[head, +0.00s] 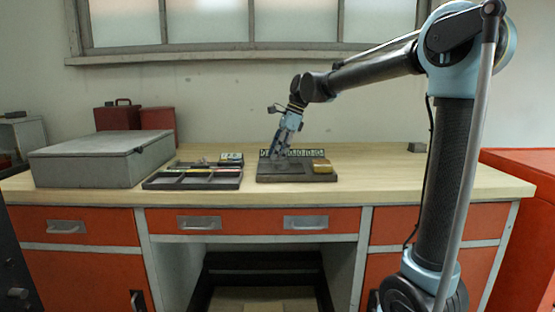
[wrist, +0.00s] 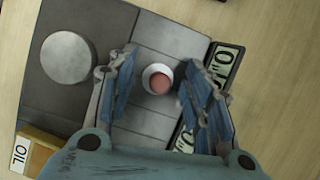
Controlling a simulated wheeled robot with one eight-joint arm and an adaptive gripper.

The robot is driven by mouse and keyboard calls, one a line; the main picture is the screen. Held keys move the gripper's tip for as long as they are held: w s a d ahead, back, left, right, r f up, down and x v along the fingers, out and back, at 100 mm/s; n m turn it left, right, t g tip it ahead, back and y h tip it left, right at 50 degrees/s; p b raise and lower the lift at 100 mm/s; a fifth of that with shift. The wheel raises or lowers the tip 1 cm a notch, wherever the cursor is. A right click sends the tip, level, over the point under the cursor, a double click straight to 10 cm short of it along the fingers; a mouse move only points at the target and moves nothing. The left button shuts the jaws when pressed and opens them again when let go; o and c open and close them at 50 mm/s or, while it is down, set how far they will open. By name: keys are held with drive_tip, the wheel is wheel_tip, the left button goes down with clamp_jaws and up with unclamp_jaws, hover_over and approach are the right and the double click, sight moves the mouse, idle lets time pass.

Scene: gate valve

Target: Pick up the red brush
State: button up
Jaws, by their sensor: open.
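In the wrist view, a small round thing with a reddish centre and a pale rim (wrist: 160,79) shows between my fingers; it may be the red brush seen end-on, but I cannot tell for sure. It sits over the grey sectioned board (wrist: 165,37). My gripper (wrist: 158,88) is open, with one blue finger on each side of the round thing and gaps showing on both sides. In the head view, my gripper (head: 277,151) points down over the dark board (head: 290,178) on the bench. I cannot make out the brush there.
A grey disc (wrist: 68,58) and an OIL box (wrist: 32,152) lie left of my fingers. Number plates (wrist: 226,66) lie at right. On the bench (head: 400,175) are a compartment tray (head: 192,184) and a large grey case (head: 95,167).

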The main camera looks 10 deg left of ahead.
drive_tip(key=c, duration=1)
drive_tip(key=shift+r, duration=0.1)
wheel_tip(320, 180, up, 10)
drive_tip(key=shift+f, duration=0.1)
drive_tip(key=o, duration=0.4)
drive_tip(key=c, duration=0.3)
